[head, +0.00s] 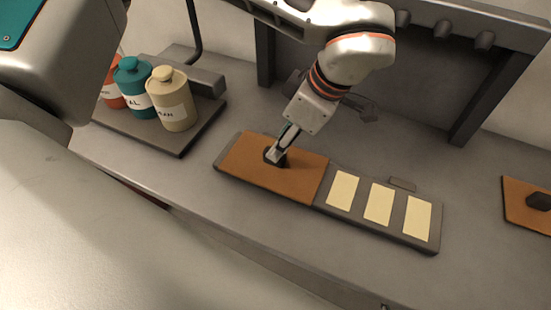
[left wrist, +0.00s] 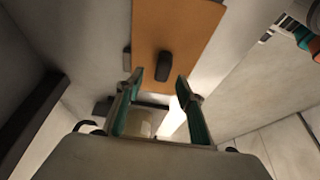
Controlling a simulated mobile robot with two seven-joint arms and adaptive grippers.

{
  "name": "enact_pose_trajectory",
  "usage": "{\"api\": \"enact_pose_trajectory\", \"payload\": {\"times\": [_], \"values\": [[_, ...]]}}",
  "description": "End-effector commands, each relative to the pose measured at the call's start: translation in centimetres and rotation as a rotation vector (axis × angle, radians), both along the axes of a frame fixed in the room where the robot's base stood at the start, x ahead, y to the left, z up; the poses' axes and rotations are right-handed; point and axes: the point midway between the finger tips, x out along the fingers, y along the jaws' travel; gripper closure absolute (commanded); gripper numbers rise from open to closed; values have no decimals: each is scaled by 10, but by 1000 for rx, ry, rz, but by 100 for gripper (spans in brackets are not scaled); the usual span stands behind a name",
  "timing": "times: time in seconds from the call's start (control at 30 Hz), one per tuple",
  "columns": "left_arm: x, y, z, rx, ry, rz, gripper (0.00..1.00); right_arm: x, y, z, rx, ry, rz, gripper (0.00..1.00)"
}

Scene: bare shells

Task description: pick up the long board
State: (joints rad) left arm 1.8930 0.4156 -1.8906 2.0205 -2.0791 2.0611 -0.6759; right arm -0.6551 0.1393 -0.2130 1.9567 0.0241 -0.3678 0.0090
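The long board, an orange-brown panel (head: 245,160) with a dark knob, lies flat on the left part of a grey tray (head: 430,238) in the head view. My left gripper (head: 279,153) points down at the knob. In the left wrist view the board (left wrist: 195,30) runs away from me, with the dark knob (left wrist: 164,65) between the lines of my fingers. My left gripper (left wrist: 161,85) is open, its fingers standing apart on either side with gaps to the knob. I cannot tell how far down they reach. My right gripper is not in view.
Pale yellow panels (head: 378,204) show in the tray right of the board. Labelled bottles (head: 171,100) stand on a dark tray (head: 182,150) at left. Another brown board (head: 520,215) with a dark knob lies at the right edge. A dark frame (head: 480,95) stands behind.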

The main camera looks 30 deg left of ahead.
Motion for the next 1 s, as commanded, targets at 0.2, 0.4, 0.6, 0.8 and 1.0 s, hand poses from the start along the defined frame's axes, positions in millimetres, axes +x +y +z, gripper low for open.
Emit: {"api": "enact_pose_trajectory", "payload": {"times": [0.2,0.4,0.6,0.8,1.0], "values": [[-9,12,-28,0,5,1,62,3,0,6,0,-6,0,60],[-8,18,-43,-1,1,-2,62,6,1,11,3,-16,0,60],[-7,18,-44,-1,0,-2,62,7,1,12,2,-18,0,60],[-7,18,-44,0,0,-1,100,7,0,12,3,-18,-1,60],[-7,18,-44,0,0,-1,100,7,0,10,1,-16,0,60]]}}
